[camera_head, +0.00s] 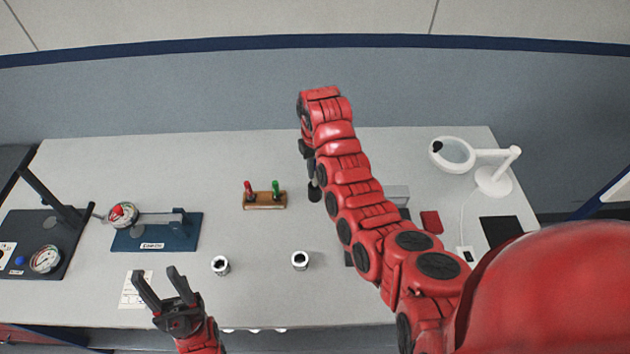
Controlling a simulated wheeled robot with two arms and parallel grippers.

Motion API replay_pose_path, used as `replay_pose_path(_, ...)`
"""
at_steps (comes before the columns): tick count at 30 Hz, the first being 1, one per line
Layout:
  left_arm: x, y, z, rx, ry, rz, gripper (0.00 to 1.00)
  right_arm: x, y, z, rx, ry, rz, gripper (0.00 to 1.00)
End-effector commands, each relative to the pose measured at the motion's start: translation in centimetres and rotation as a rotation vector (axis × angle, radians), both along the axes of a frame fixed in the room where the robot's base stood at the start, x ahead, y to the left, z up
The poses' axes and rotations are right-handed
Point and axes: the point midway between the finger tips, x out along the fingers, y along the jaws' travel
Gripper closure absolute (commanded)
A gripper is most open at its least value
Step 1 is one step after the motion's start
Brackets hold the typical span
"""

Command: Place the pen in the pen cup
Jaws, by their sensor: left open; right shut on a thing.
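My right arm reaches in from the right, and its gripper (311,162) is over the middle of the table. It is shut on a thin, dark thing that looks like the pen, mostly hidden by the fingers and arm. A small dark round cup (314,193), which looks like the pen cup, stands just below the gripper, partly covered by the arm. I cannot tell whether the pen's lower end is inside the cup or above it. My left gripper (160,287) is open and empty near the table's front edge, away from the cup.
A wooden stand (265,201) with red and green items is left of the cup. Two metal housings (220,265) (300,260) stand in front. A blue gauge fixture (157,238) is at left; a white magnifier lamp (495,180) is at right. The back-left table is clear.

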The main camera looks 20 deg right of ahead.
Motion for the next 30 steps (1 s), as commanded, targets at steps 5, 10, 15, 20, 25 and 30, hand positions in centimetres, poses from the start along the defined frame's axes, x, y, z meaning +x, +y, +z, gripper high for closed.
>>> replay_pose_path(5,0.0,0.0,0.1,0.0,0.0,0.0,0.5,-0.1,0.0,-1.7,0.0,0.005,0.0,1.0)
replay_pose_path(10,0.0,0.0,1.4,0.0,-0.001,0.0,0.5,-0.1,0.0,-3.5,0.001,0.004,0.0,1.0)
replay_pose_path(15,0.0,0.0,1.2,0.0,0.0,0.0,0.5,0.0,0.0,-3.9,0.001,0.0,0.0,1.0)
replay_pose_path(20,0.0,0.0,1.0,0.0,0.0,0.0,0.5,0.0,0.0,-4.2,0.001,0.0,0.0,1.0)
replay_pose_path(25,0.0,0.0,1.0,0.0,0.0,0.0,0.5,0.0,0.0,-4.1,0.001,0.0,0.0,0.57)
replay_pose_path(30,0.0,0.0,1.0,0.0,0.0,0.0,0.5,0.0,0.0,-4.1,0.001,0.001,0.0,0.5)
